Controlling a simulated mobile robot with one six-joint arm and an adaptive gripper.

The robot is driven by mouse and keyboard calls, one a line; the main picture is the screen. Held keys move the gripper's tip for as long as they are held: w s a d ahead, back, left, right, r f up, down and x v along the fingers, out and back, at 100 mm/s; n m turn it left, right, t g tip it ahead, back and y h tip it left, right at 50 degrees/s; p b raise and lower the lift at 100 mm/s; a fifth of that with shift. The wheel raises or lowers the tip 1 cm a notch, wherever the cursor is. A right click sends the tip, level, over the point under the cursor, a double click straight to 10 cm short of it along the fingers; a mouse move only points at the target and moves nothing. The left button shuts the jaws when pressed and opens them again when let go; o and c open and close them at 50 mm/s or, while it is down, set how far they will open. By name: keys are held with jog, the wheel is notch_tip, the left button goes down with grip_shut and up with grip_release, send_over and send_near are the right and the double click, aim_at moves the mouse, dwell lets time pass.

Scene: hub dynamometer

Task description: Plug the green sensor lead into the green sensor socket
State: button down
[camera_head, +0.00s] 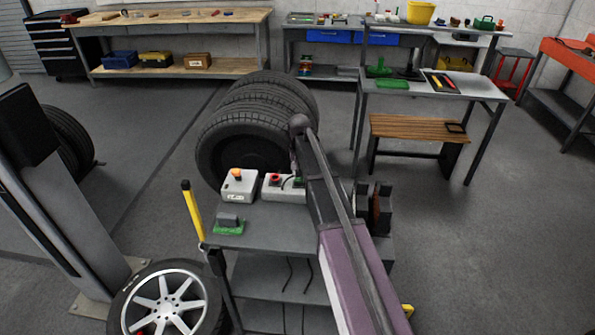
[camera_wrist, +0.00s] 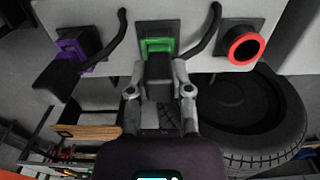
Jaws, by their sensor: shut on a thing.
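In the wrist view my gripper (camera_wrist: 159,92) is shut on a dark grey plug, the sensor lead's end (camera_wrist: 158,72). The plug is lined up in front of the green socket (camera_wrist: 158,44) and overlaps its lower part. I cannot tell whether it is seated or just short of it. The socket sits in a dark square frame on a pale panel (camera_wrist: 185,10). In the head view the panel's box (camera_head: 270,194) stands on a grey cart; my arm hides its right part and my gripper.
Left of the green socket is a purple socket (camera_wrist: 75,45) with a black plug (camera_wrist: 62,76) at it. Black curved cables flank the green socket. A red ring (camera_wrist: 243,46) is to the right. A second box (camera_head: 239,186) and a grey block on a green base (camera_head: 229,225) share the cart.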

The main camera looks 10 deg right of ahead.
jog(key=shift+s+r+p, duration=0.2)
jog(key=shift+r+p, duration=0.25)
dwell(0.6)
jog(key=shift+r, duration=0.15)
jog(key=shift+s+r+p, duration=0.1)
jog(key=shift+r+p, duration=0.7)
jog(key=shift+p, duration=0.05)
jog(key=shift+r+p, duration=1.3)
dwell(0.6)
dwell(0.4)
notch_tip(320, 180, up, 10)
jog(key=p, duration=0.9)
jog(key=shift+f, duration=0.25)
jog(key=shift+d, duration=0.1)
